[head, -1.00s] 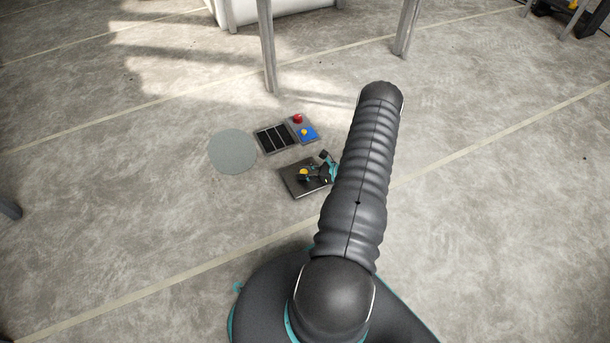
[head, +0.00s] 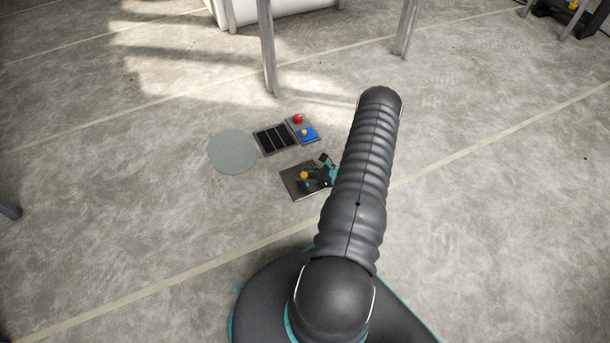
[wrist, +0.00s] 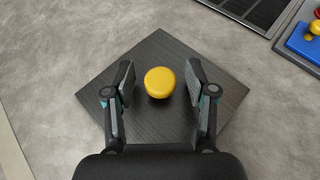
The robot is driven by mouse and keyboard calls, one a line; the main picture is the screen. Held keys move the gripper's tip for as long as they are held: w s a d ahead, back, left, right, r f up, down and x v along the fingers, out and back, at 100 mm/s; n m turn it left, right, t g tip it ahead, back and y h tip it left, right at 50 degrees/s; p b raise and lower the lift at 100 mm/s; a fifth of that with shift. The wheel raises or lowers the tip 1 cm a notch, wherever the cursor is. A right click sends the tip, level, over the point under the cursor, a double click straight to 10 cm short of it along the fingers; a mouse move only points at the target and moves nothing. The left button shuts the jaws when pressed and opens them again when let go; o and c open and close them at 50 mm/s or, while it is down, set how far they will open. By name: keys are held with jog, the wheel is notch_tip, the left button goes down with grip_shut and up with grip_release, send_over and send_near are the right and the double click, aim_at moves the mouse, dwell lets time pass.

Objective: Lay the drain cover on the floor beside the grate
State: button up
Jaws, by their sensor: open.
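The drain cover (head: 296,188) is a dark square plate with a yellow round knob (head: 304,176). It lies flat on the floor, just in front of the black slotted grate (head: 275,138). In the wrist view the cover (wrist: 160,50) sits centred below me, with its yellow knob (wrist: 159,82) between my fingers. My gripper (wrist: 160,88) is open, one finger on each side of the knob, with a gap on both sides. The grate (wrist: 258,10) shows in part at the top right of the wrist view. In the head view my arm hides part of my gripper.
A grey round disc (head: 233,152) lies left of the grate. A grey panel with a red knob (head: 298,118) and a blue block with a yellow knob (head: 307,133) is right of the grate. Metal posts (head: 267,50) stand behind. Open floor lies to the left.

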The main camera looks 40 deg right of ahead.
jog(key=v, duration=1.2)
jog(key=shift+p, duration=0.4)
jog(key=w+a+r+n+g, duration=0.3)
jog(key=a+r+n, duration=0.25)
jog(key=r, duration=0.45)
jog(key=w+a+r+n+g, duration=0.2)
jog(key=a+r+n+g, duration=0.15)
jog(key=a+r, duration=0.55)
jog(key=w+a+r+n+g, duration=0.2)
jog(key=w+a+r+n, duration=0.3)
jog(key=r, duration=0.7)
jog(key=s+a+r+n+h, duration=0.5)
jog(key=s+a+r+n, duration=0.6)
jog(key=s+a+r, duration=0.5)
jog(key=s+a+r+n+t+h, duration=0.1)
jog(key=s+r+n+t+h, duration=0.1)
jog(key=s+r+n, duration=0.2)
jog(key=shift+s+a+r+n+t, duration=0.3)
jog(key=shift+s+n+t, duration=0.1)
jog(key=shift+s, duration=0.7)
